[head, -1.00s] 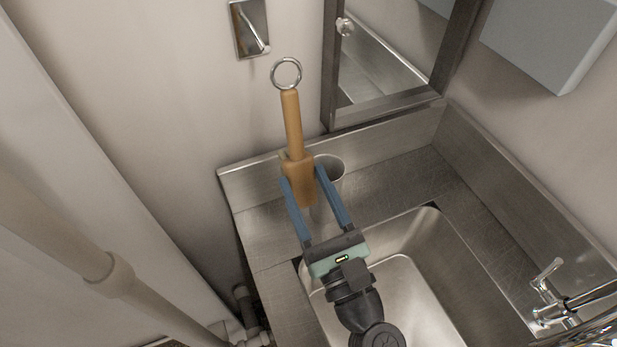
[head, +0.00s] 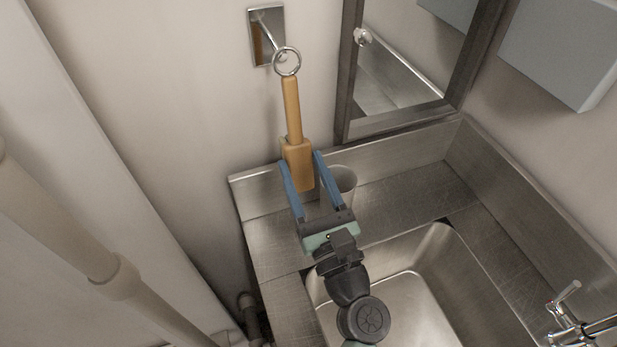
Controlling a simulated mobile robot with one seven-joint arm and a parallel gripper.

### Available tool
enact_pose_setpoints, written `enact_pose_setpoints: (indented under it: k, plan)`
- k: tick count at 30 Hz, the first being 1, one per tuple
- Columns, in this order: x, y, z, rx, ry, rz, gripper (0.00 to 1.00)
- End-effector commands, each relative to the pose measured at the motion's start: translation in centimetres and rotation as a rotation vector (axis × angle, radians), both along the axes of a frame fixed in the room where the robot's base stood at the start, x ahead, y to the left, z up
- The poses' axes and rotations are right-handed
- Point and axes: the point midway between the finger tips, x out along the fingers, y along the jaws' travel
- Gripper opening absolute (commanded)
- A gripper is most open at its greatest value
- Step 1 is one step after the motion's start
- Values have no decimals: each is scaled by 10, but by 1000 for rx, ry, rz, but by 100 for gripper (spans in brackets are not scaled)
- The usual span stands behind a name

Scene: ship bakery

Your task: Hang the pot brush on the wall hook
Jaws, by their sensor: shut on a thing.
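The pot brush (head: 292,110) has a tan handle, a wider tan block at its lower end and a metal ring (head: 287,61) at its top. My gripper (head: 301,168) is shut on the wider block and holds the brush upright above the counter. The wall hook (head: 268,33) is a shiny metal plate with a peg slanting down to the right. In the head view the ring overlaps the lower right part of the plate and the peg's tip. Whether the ring touches the peg or is in front of it, I cannot tell.
A metal cup (head: 339,184) stands on the steel counter (head: 395,185) just behind my gripper. A sink basin (head: 415,290) with a tap (head: 570,325) is at the lower right. A framed mirror (head: 405,65) is right of the hook. Pale pipes (head: 70,240) run along the left.

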Motion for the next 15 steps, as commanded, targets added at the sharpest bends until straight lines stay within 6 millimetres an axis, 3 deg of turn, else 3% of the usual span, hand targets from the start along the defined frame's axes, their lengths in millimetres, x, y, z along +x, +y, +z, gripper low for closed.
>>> enact_pose_setpoints:
  k: [15]
  plan:
    - [29, 9, -5, 1, -2, 0, 0]
